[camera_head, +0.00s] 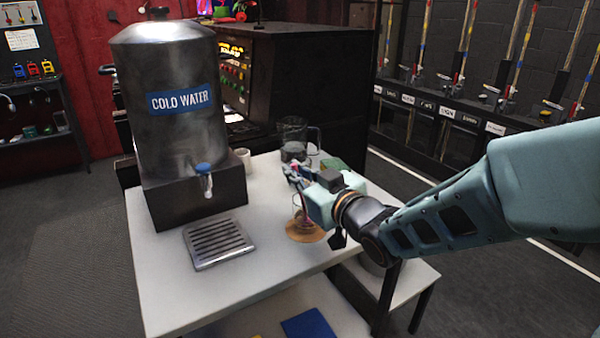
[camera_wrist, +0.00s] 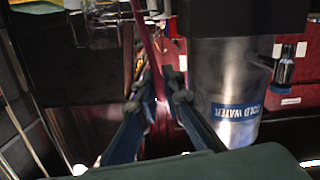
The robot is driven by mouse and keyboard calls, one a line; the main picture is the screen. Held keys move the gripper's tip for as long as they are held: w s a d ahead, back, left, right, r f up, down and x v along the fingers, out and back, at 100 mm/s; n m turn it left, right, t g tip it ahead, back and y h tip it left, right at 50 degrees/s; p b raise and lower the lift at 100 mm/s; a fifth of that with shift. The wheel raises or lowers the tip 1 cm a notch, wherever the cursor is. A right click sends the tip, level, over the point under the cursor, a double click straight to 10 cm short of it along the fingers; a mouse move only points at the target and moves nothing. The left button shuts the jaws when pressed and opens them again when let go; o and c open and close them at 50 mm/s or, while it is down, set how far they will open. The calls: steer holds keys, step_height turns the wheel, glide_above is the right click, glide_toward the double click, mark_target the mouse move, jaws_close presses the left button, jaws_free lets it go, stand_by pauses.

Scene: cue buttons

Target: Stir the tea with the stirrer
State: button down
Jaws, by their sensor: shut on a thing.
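My gripper (camera_head: 292,176) is over the right part of the white table in the head view, with its fingers pointing left and away. In the wrist view my gripper (camera_wrist: 155,90) is closed around a thin reddish-pink stick (camera_wrist: 150,42), which looks like the stirrer and runs between the fingertips. Below my gripper, a small clear glass of brown tea (camera_head: 302,216) stands on a round brown saucer (camera_head: 305,235). My gripper partly covers the glass. I cannot tell whether the stick's lower end is in the tea.
A metal cold water dispenser (camera_head: 168,85) stands on the table at the left, with a slotted drip tray (camera_head: 218,242) in front. A white cup (camera_head: 243,156), a glass jug (camera_head: 294,140) and a green box (camera_head: 333,166) stand farther back.

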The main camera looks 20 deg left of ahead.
steer(key=shift+r, duration=0.15)
step_height(320, 180, up, 8)
steer(key=a+p, duration=0.1)
steer(key=p, duration=0.4)
steer(key=shift+s+a+p, duration=0.3)
steer(key=shift+p, duration=0.1)
steer(key=shift+r, duration=0.1)
stand_by(0.8)
